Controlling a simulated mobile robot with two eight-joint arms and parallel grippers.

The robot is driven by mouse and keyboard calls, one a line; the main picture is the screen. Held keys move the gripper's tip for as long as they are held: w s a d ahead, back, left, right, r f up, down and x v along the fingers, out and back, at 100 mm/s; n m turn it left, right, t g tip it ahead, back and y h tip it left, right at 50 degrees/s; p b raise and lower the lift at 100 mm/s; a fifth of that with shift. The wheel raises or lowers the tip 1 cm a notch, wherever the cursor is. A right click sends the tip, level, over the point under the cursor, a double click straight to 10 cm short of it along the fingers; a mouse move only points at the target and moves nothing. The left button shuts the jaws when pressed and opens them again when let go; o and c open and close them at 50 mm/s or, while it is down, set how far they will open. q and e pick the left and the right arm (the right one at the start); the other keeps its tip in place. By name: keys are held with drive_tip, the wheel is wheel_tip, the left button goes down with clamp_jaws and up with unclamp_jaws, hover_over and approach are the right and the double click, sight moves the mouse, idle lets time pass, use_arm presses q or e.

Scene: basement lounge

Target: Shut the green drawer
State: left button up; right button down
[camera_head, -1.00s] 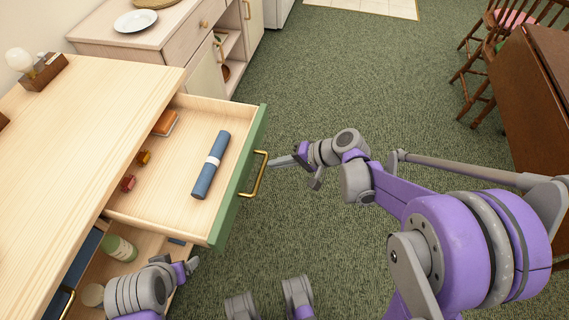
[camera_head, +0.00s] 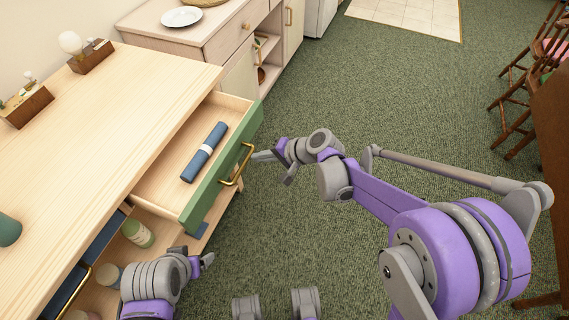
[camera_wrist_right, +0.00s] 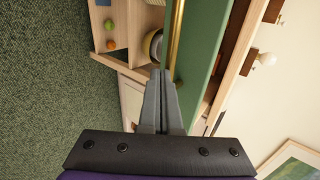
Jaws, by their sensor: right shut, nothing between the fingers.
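The green drawer (camera_head: 205,199) is partly open, pulled out of the light wood cabinet (camera_head: 110,125). Its green front carries a brass handle (camera_head: 239,172), and a blue roll with a white band (camera_head: 205,152) lies inside. My right gripper (camera_head: 262,156) is shut and empty at the upper end of the handle, close to the drawer front. In the right wrist view its fingers (camera_wrist_right: 163,75) point at the green front (camera_wrist_right: 204,70) beside the brass handle (camera_wrist_right: 177,40); whether they touch cannot be told. My left gripper (camera_head: 207,259) is low beside the cabinet's lower part; its jaw state is unclear.
Below the drawer, an open shelf holds a green jar (camera_head: 138,233), next to a blue drawer (camera_head: 75,285) with a brass handle. A pale cabinet with a white plate (camera_head: 182,17) stands behind. Chairs (camera_head: 530,85) are far right. Green carpet between is clear.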

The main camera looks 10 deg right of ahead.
approach(198, 136)
drive_tip(key=a, duration=0.2)
drive_tip(key=a+f, duration=0.1)
drive_tip(key=a, duration=0.1)
drive_tip(key=shift+s+a+f, duration=0.1)
drive_tip(key=shift+a+f, duration=0.1)
drive_tip(key=shift+a, duration=0.4)
use_arm(q)
drive_tip(key=shift+s+d+f, duration=0.1)
drive_tip(key=shift+d, duration=0.05)
use_arm(e)
drive_tip(key=shift+a+r, duration=0.1)
use_arm(q)
drive_tip(key=shift+f, duration=0.1)
